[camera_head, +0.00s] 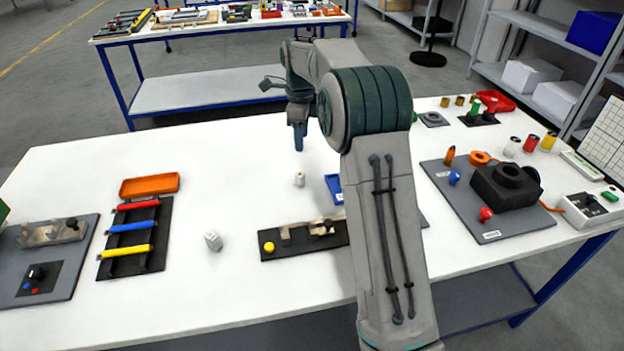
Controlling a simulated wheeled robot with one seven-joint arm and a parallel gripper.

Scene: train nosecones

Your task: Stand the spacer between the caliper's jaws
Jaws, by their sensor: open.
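The caliper appears to be the black base (328,243) with a yellow knob and metal jaw-like blocks at the table's front middle. I see nothing standing between its blocks, though the detail is small. A small pale cylinder (299,180), possibly the spacer, stands upright on the white table behind it. A second small light-grey piece (213,241) stands left of the caliper; I cannot tell for certain which is the spacer. My gripper (298,146) points down and appears above and behind the pale cylinder, apart from it. It is open and holds nothing visible.
A blue tray (334,187) is partly hidden by my arm. An orange tray (149,185) and a black rack (133,238) with red, blue and yellow bars lie left. A grey board (500,222) with a black fixture lies right.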

